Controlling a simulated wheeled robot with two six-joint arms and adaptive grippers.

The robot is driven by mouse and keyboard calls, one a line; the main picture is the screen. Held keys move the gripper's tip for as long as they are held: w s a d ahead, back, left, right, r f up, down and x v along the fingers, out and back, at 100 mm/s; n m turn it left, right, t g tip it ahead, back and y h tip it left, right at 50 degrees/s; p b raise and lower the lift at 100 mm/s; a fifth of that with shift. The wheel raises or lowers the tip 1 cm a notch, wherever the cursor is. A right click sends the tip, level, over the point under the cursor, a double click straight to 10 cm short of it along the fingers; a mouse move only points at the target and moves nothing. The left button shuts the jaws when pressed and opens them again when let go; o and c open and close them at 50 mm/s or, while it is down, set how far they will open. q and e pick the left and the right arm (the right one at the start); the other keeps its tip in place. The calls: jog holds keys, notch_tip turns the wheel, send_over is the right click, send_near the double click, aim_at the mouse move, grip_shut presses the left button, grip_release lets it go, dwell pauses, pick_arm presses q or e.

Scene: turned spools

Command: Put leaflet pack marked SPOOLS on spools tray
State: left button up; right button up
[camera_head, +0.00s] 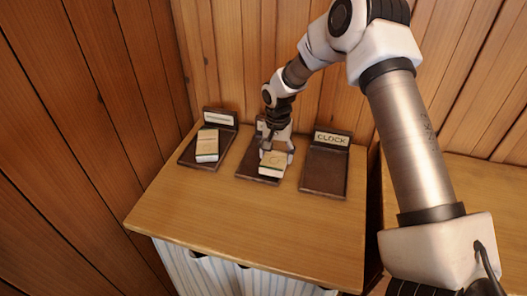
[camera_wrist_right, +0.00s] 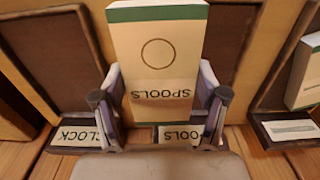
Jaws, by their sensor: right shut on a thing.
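The leaflet pack marked SPOOLS (camera_wrist_right: 155,65) is cream with a green band and a ring printed above the word. My right gripper (camera_head: 274,152) is shut on it, with a finger on each side in the right wrist view (camera_wrist_right: 158,112). In the head view the pack (camera_head: 273,165) is over the front part of the middle dark tray (camera_head: 246,170). I cannot tell whether the pack touches the tray. My left gripper is not in view.
An empty dark tray marked CLOCK (camera_head: 323,175) stands to the right. A tray (camera_head: 190,158) on the left holds another cream pack (camera_head: 207,146). The wooden top's (camera_head: 235,215) front is clear. A plank wall stands close behind.

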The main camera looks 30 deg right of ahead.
jog(key=w, duration=0.5)
jog(key=shift+w+a+f, duration=0.15)
jog(key=shift+w+f, duration=0.05)
jog(key=shift+w, duration=0.05)
jog(key=shift+w+f+p, duration=0.2)
jog(key=shift+p, duration=0.1)
jog(key=shift+f, duration=1.6)
jog(key=shift+f, duration=0.1)
jog(key=o, duration=1.2)
jog(key=shift+o, duration=0.2)
notch_tip(320, 180, up, 12)
jog(key=shift+b, duration=0.4)
